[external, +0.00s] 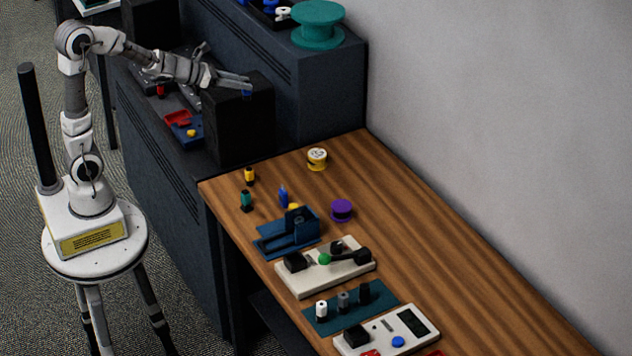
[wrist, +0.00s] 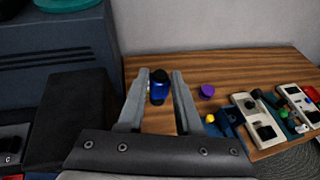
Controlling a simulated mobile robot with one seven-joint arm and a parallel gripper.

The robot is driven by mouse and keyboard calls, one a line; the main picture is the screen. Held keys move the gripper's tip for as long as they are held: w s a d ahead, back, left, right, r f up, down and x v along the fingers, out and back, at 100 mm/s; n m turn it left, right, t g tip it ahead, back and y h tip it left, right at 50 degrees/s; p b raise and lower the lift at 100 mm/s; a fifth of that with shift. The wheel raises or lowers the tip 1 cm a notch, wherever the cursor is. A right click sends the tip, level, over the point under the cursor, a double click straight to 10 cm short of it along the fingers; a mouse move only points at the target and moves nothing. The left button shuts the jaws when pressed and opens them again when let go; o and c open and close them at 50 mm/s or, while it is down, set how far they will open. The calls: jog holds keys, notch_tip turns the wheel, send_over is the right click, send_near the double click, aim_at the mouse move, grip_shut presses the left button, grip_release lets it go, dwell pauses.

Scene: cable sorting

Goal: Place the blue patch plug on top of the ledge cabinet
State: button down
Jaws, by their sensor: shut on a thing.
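My gripper (external: 250,87) is over the top of a black box in the external view. Its fingers are shut on a small blue patch plug (external: 247,93). In the wrist view the plug (wrist: 159,90), blue with a black end, shows between the two fingertips (wrist: 161,76), though its contact with the right finger is not clear. The dark blue-grey ledge cabinet (external: 320,90) stands behind the box against the wall, its top higher than the box. It also shows at the upper left of the wrist view (wrist: 55,45).
A teal spool (external: 318,25) and a dark tray (external: 268,12) occupy the cabinet's top. The black box (external: 240,125) stands before it. A red tray (external: 178,118) lies left. The wooden table (external: 440,210) holds another blue plug (external: 283,196), a purple spool (external: 341,210) and several devices.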

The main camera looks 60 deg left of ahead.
jog(key=w+a+y, duration=0.1)
jog(key=a, duration=0.3)
jog(key=w+a+n, duration=0.1)
jog(key=a, duration=0.4)
jog(key=w+a+n+y, duration=0.1)
jog(key=w+a, duration=0.1)
jog(key=a, duration=0.3)
jog(key=shift+a+f+t+y+b, duration=0.1)
jog(key=shift+f+t+y+b, duration=0.2)
jog(key=shift+f, duration=0.1)
jog(key=s+a+n+g+y, duration=0.1)
jog(key=s+a+n+y, duration=0.2)
jog(key=a, duration=1)
jog(key=s+a+n+y+b, duration=0.15)
jog(key=s+a, duration=0.35)
jog(key=a, duration=0.8)
jog(key=s+a+n+g+y, duration=0.1)
jog(key=s+a+n+y, duration=0.25)
jog(key=a, duration=0.95)
jog(key=shift+m, duration=0.5)
jog(key=shift+d+f+b, duration=0.1)
jog(key=shift+f+b, duration=1.75)
jog(key=shift+f, duration=11.6)
jog(key=shift+f+b, duration=0.4)
jog(key=shift+f, duration=0.1)
jog(key=c, duration=0.5)
grip_release()
